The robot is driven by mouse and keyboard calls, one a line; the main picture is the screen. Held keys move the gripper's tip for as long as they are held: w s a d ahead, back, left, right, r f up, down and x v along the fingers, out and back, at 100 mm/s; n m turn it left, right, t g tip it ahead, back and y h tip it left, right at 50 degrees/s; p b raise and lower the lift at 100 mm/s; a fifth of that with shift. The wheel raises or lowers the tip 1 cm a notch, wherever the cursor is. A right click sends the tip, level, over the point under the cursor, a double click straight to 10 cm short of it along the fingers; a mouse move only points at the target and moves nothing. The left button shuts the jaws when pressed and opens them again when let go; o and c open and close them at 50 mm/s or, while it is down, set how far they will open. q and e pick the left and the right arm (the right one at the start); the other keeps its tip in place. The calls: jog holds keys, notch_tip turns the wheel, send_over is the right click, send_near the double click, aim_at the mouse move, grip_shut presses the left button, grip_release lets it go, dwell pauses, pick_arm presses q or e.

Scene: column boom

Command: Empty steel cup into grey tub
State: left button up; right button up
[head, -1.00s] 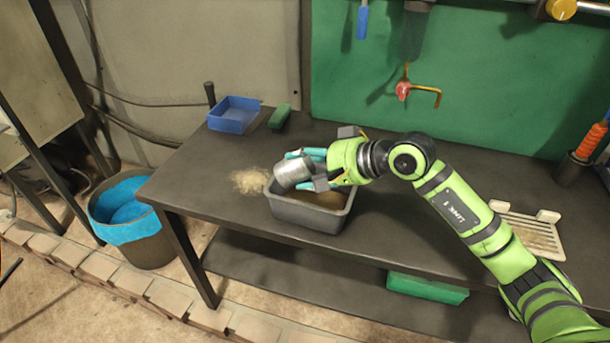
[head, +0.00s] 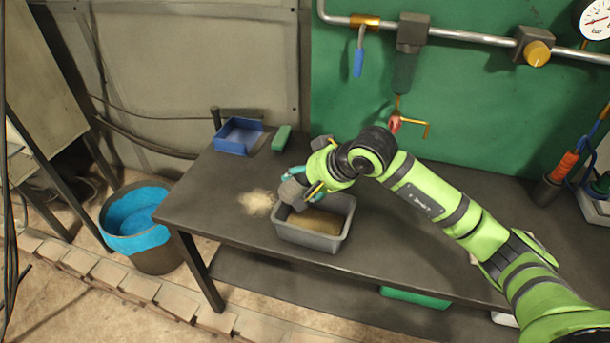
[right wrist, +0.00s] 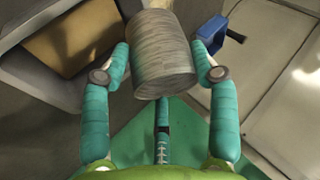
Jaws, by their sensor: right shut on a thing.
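The grey tub (head: 308,238) stands on the dark bench, with brown sand-like material (head: 318,221) lying in it. My right gripper (head: 291,181) is over the tub's back left corner. In the right wrist view it is shut on the steel cup (right wrist: 165,60), a ribbed grey cylinder between the two teal fingers. The cup's mouth is out of sight, and so is anything inside it. In the head view the gripper mostly hides the cup, so I cannot tell its exact tilt. My left gripper is not in view.
A pale spill of grains (head: 257,202) lies on the bench left of the tub. A blue tray (head: 238,136) and a green block (head: 282,138) sit at the back left. A bucket with a blue liner (head: 136,220) stands on the floor. Pipework runs along the green back panel.

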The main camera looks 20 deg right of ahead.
jog(key=r+h+p, duration=0.1)
jog(key=r+p, duration=0.1)
jog(key=r+n+g+h+p, duration=0.1)
jog(key=r+h+p, duration=0.1)
jog(key=shift+a+r+h, duration=0.15)
jog(key=shift+a+h, duration=0.05)
jog(key=shift+h, duration=0.1)
jog(key=shift+w+r+h+p, duration=0.1)
jog(key=shift+r+h+p, duration=0.15)
jog(key=shift+h+p, duration=0.15)
jog(key=shift+r+n+g+h+p, duration=0.2)
jog(key=shift+n+g+h+p, duration=0.15)
jog(key=shift+h, duration=0.35)
